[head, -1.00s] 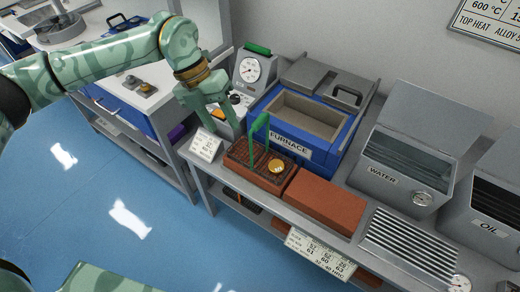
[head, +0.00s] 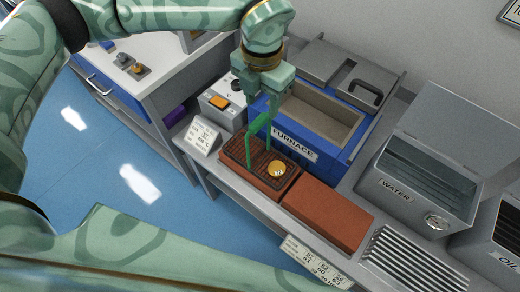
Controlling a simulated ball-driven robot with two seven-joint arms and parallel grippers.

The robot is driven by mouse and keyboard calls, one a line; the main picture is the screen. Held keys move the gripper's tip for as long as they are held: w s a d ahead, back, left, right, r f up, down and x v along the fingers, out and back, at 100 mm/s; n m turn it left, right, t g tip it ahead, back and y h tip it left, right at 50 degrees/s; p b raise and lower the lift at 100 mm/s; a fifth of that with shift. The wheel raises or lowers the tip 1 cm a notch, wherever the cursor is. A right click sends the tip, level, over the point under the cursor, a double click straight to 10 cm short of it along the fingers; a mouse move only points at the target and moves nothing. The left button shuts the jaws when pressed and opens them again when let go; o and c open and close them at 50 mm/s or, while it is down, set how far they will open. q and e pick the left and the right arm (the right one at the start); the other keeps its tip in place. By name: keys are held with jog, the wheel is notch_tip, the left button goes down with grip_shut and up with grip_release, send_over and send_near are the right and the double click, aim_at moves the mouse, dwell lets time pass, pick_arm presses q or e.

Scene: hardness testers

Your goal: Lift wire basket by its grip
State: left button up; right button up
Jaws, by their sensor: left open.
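The wire basket (head: 235,152) is a shallow dark mesh tray sitting on a red-brown brick at the front of the bench. A tall green grip (head: 250,148) rises from it. A round gold-coloured piece (head: 277,168) sits at the basket's right end. My left gripper (head: 262,108) is open and points down at the top of the grip, partly overlapping it in the head view. I cannot tell whether the fingers straddle or touch the grip. My right gripper is not in view.
The blue furnace (head: 335,150) stands just behind the basket. A bare brick (head: 328,212) lies to its right, then a grey grille (head: 405,262) and the water tank (head: 418,185). A small sign (head: 203,137) stands close on the left.

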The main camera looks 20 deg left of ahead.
aim_at(262, 121)
pick_arm(q)
jog(key=f, duration=0.2)
jog(key=f+b, duration=0.1)
jog(key=f, duration=0.2)
jog(key=shift+w, duration=0.2)
jog(key=shift+f, duration=0.1)
jog(key=f, duration=0.1)
jog(key=f+b, duration=0.1)
jog(key=f, duration=0.3)
jog(key=shift+a+f+b, duration=0.1)
jog(key=shift+a+b, duration=0.3)
grip_shut()
